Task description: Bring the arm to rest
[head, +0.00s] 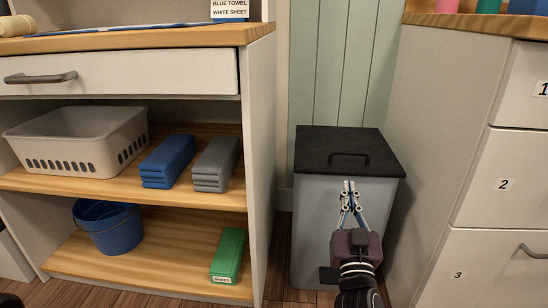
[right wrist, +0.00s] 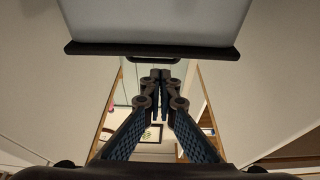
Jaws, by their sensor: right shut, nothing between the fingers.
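My right gripper (head: 348,186) is in the head view, in front of the grey bin with a black lid (head: 330,160). Its fingers point up toward the lid's front edge, and its arm comes in from the bottom. In the right wrist view the fingertips (right wrist: 161,75) are together and empty. The bin's black lid edge (right wrist: 150,50) crosses the top of that view, close ahead of the fingers. I cannot tell whether the fingers touch the bin. My left gripper does not show.
A shelf unit (head: 258,150) at left holds a grey basket (head: 75,140), blue cloths (head: 167,160), grey cloths (head: 215,163), a blue bucket (head: 108,228) and a green box (head: 228,254). A white drawer cabinet (head: 432,130) stands close on the right. Little floor (head: 278,255) shows.

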